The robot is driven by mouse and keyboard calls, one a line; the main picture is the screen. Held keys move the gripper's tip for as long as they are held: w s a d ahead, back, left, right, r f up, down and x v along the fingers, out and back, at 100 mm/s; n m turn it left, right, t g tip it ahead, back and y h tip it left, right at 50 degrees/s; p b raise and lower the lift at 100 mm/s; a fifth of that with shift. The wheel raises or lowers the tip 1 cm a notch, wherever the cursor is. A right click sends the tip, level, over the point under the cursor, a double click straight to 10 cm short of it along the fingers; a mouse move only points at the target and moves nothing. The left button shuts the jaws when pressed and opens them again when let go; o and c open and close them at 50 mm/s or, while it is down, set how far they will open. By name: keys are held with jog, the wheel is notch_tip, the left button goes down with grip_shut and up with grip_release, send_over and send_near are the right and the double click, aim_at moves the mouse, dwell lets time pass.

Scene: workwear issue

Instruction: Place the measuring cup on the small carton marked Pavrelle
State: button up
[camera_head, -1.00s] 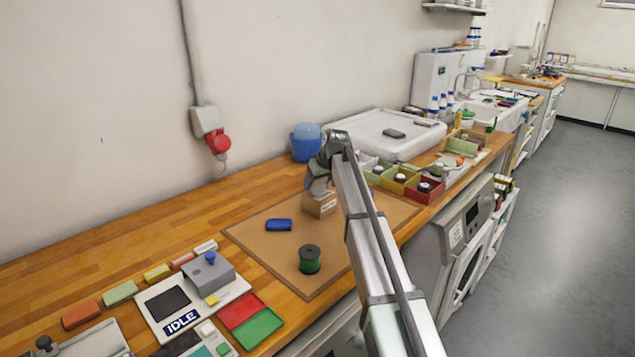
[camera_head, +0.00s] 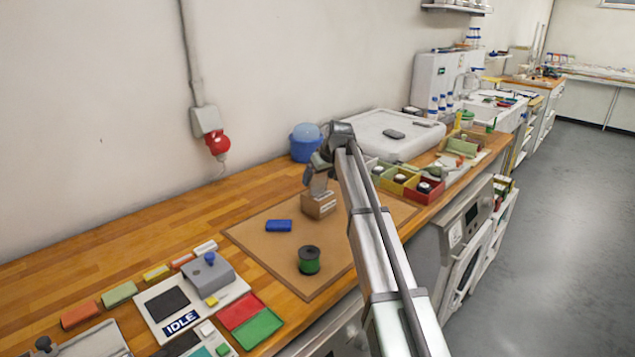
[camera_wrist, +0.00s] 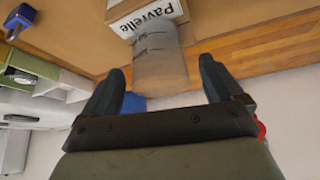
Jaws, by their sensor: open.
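My gripper (camera_wrist: 161,68) is open, with a dark finger on either side of the lower part of the picture in the wrist view. The measuring cup (camera_wrist: 160,62), a translucent grey vessel with faint marks, shows between and beyond the fingertips, with gaps on both sides. The small carton marked Pavrelle (camera_wrist: 152,14) is at the top of that inverted view, and the cup appears to stand on it. In the head view the brown carton (camera_head: 320,207) is on the brown mat, with my gripper (camera_head: 317,186) just above it. The cup cannot be made out clearly there.
A blue tub (camera_head: 305,142) stands near the wall behind my gripper. Open bins (camera_head: 425,190) are to the right. The mat's left part is clear.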

jog(key=v, duration=0.8)
jog(key=shift+s+r, duration=0.15)
jog(key=shift+r, duration=0.15)
jog(key=shift+d, duration=0.1)
